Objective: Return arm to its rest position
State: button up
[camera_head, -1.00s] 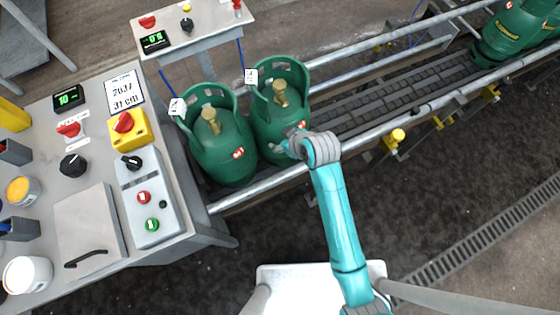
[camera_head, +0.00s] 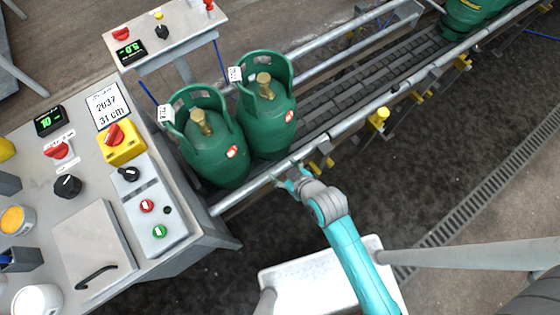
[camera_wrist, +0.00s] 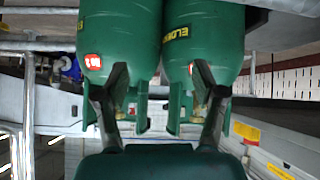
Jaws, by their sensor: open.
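My gripper (camera_head: 287,181) is at the end of my teal arm, just on the near side of the conveyor's front rail. It is open and empty. In the wrist view my gripper (camera_wrist: 159,112) shows its two dark fingers spread apart, with two green cylinders beyond them. In the head view the left green cylinder (camera_head: 207,150) and the right green cylinder (camera_head: 268,115) stand upright side by side at the conveyor's left end. Each has a brass valve, a collar and a white tag. My gripper is apart from both in the head view.
The conveyor (camera_head: 365,85) runs to the upper right, where another green cylinder (camera_head: 465,15) stands. Its front rail (camera_head: 345,125) lies by my gripper. A control console (camera_head: 110,200) with buttons is at left, a smaller panel (camera_head: 165,35) behind. Dark floor (camera_head: 440,160) at right is clear.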

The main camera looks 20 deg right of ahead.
jog(key=shift+s, duration=0.4)
dwell(0.3)
